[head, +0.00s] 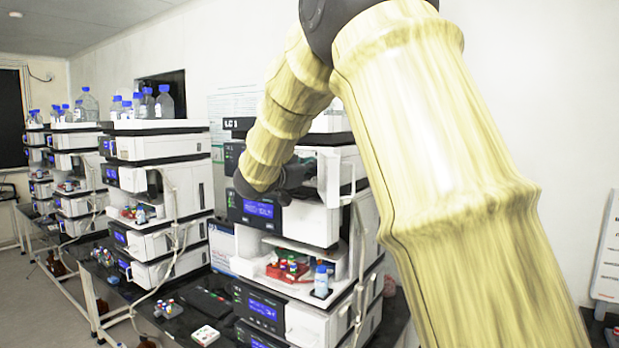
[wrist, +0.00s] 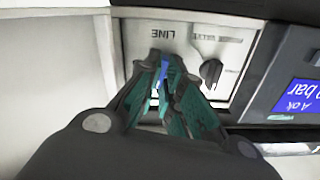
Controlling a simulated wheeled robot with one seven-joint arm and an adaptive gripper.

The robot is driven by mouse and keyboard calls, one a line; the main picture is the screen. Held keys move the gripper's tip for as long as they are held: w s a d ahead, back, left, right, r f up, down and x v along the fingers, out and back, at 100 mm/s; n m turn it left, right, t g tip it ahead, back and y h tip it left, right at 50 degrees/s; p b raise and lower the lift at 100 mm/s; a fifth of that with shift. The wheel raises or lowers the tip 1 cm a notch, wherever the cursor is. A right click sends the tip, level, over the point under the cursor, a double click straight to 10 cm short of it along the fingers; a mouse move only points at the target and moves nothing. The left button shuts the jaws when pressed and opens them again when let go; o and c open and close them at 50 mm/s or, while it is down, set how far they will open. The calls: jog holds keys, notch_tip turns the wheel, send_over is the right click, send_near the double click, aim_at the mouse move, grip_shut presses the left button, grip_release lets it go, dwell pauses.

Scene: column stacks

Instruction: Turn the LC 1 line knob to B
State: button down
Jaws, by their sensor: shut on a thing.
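In the wrist view, my gripper (wrist: 163,72) is shut at the panel marked LINE (wrist: 161,32), which appears upside down. Its fingers close around the line knob (wrist: 164,68); only a small blue part shows between the fingertips. The knob's body, its pointer and any A or B marks are hidden by the fingers. In the head view, my arm reaches to the nearest instrument stack (head: 306,220), with an LC sign (head: 236,124) on top whose number is hard to read. The gripper is mostly hidden there behind the arm.
A second black knob (wrist: 211,73) sits close to the right of my fingers, beside a blue display (wrist: 300,95). A pale panel edge (wrist: 104,60) stands at the left. An open shelf with a red tray (head: 288,272) and a blue-capped bottle (head: 321,281) lies below my arm.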

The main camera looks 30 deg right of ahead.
jog(key=m+b, duration=0.2)
jog(key=b, duration=0.1)
jog(key=shift+f, duration=0.2)
jog(key=shift+r+m+b, duration=0.1)
jog(key=shift+m+b, duration=0.2)
jog(key=shift+m, duration=0.2)
jog(key=shift+r, duration=0.1)
jog(key=c, duration=1.9)
grip_release()
jog(key=shift+o, duration=0.2)
jog(key=v, duration=1.2)
jog(key=shift+s, duration=0.1)
